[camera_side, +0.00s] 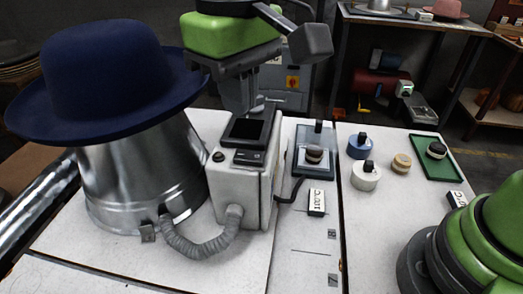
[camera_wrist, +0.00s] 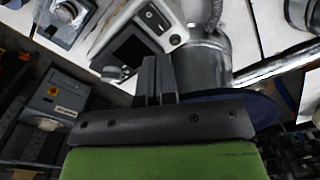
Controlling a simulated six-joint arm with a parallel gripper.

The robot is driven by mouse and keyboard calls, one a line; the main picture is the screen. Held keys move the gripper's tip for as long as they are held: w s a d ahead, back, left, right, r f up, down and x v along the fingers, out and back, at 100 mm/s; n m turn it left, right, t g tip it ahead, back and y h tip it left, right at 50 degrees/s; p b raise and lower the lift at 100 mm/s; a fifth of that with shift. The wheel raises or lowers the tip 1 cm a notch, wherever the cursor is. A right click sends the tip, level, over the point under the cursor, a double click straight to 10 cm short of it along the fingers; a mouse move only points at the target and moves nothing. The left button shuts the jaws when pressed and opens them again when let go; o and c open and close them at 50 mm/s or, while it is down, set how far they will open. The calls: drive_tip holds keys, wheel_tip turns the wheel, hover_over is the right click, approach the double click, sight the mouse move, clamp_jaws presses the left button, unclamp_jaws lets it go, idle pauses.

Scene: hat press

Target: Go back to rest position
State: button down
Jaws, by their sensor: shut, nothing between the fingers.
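My gripper (camera_side: 250,108) is shut and empty. In the side view it points down just above and behind the control box (camera_side: 238,190) with its dark screen (camera_side: 249,130). I cannot tell whether it touches the box. In the wrist view its closed fingers (camera_wrist: 155,65) show near the screen (camera_wrist: 131,51). A navy blue hat (camera_side: 105,75) sits on the shiny metal hat press (camera_side: 140,180), left of my gripper. In the wrist view, part of the blue brim (camera_wrist: 255,105) shows behind the gripper body.
A grey hose (camera_side: 195,245) joins the press and the box. Right of the box are a small device (camera_side: 314,155), blue and white round pieces (camera_side: 366,178) and a green tray (camera_side: 437,170). Shelves with hats (camera_side: 450,8) stand behind. The white table's front middle is clear.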

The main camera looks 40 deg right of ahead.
drive_tip(key=s+d+r+m+t+y, duration=0.1)
drive_tip(key=s+d+r+m+t, duration=0.1)
drive_tip(key=s+d+r, duration=0.4)
drive_tip(key=s+d+r+m+t+y, duration=0.1)
drive_tip(key=s+d+r+m+t, duration=0.15)
drive_tip(key=d, duration=0.55)
drive_tip(key=s+d+f+m+t, duration=0.2)
drive_tip(key=s+d, duration=0.1)
drive_tip(key=s, duration=0.4)
drive_tip(key=shift+d+f+t, duration=0.2)
drive_tip(key=shift+d+t, duration=0.1)
drive_tip(key=shift+t, duration=0.05)
drive_tip(key=shift+m, duration=0.25)
